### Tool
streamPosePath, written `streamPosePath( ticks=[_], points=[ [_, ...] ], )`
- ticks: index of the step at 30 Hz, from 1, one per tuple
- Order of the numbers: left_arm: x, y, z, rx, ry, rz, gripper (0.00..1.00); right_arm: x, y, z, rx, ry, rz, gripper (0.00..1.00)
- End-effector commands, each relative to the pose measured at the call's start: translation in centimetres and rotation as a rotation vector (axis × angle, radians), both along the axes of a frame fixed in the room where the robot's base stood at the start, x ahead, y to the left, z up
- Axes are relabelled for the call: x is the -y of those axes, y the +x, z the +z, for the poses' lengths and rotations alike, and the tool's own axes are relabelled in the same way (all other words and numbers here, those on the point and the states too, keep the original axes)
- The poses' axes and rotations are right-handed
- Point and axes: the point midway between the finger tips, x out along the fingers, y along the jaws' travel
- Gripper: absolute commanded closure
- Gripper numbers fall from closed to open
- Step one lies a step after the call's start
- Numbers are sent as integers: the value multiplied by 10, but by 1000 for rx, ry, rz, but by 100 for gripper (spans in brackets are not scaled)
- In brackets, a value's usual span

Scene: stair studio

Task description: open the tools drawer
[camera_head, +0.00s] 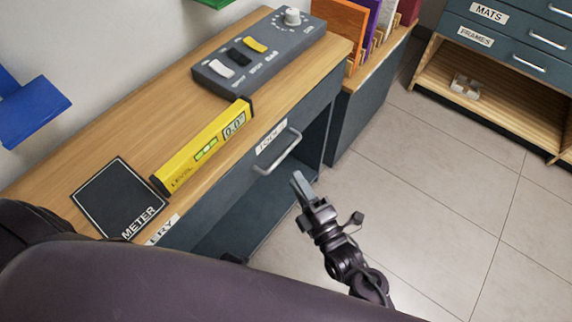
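The drawer with a small white label, hard to read at this angle, is in the dark blue-grey front of the wooden bench; its front (312,112) looks closed. Its grey bar handle (280,153) sticks out below the label (270,137). My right gripper (302,186) is just below and slightly right of the handle in the picture, apart from it, with its fingers pointing up toward the bench. I see the fingers nearly edge-on, so their opening is unclear. They hold nothing visible. My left gripper is out of view.
On the bench top (130,150) lie a yellow level (205,148), a black METER mat (115,200) and a grey switch box (258,50). A second label (163,230) is partly hidden by my arm. A drawer cabinet (500,45) stands back right. The tiled floor (450,190) is clear.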

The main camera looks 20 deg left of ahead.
Motion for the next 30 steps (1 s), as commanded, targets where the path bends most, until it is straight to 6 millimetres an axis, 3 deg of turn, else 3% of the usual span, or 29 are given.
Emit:
streamPosePath(
  ticks=[12, 23, 30],
  points=[
    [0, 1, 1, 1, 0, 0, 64, -43, 42, 10, -6, 0, -1, 67],
    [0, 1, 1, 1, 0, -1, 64, -48, 45, 10, -9, -2, -1, 67],
    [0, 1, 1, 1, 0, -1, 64, -48, 45, 10, -9, -2, -1, 98]
  ],
)
